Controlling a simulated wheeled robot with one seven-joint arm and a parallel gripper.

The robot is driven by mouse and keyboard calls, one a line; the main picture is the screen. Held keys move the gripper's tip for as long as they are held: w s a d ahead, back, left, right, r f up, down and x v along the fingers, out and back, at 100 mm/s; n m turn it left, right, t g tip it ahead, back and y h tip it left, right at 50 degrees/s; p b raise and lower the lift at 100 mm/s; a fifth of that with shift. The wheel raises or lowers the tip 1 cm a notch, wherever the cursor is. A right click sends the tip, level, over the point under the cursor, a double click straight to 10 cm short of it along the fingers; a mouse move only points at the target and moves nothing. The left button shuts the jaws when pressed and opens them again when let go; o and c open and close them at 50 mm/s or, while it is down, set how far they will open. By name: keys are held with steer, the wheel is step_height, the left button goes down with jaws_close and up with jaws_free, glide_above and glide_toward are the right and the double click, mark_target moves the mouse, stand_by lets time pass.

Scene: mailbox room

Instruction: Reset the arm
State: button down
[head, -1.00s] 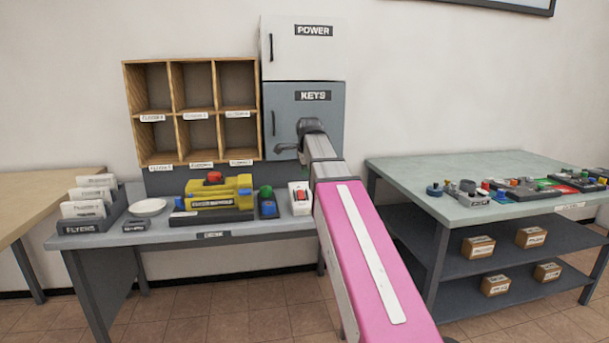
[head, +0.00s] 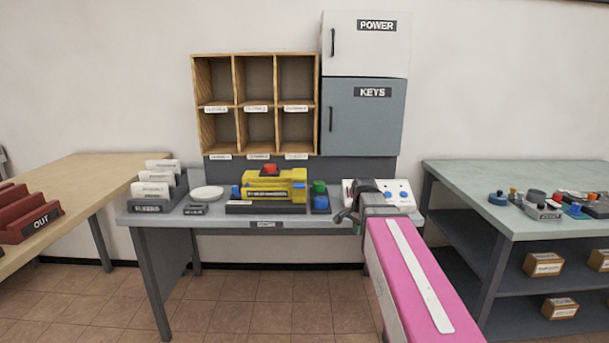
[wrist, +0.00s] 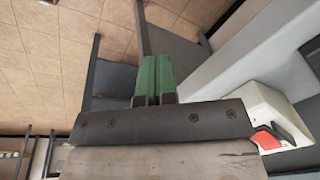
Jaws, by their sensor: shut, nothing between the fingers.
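My gripper (head: 345,215) is low at the right front part of the grey desk (head: 225,222) in the head view, partly hidden by my own wrist. In the wrist view its green fingers (wrist: 153,76) are together with nothing between them. My pink arm link reaches from the lower right of the head view up to the wrist. The wrist is in front of a white box with blue knobs (head: 402,194) and hides part of it.
Grey KEYS cabinet (head: 365,125) and white POWER cabinet (head: 366,45) are closed above the desk. A yellow machine (head: 274,186) and letter rack (head: 160,190) stand on the desk. A green-topped table (head: 480,185) is right. Floor before the desk is clear.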

steer(key=s+f+n+g, duration=0.2)
steer(key=s+f+n, duration=0.8)
steer(key=s+f, duration=0.5)
step_height(320, 180, down, 4)
steer(key=shift+s+a+r, duration=0.15)
steer(key=shift+a, duration=0.25)
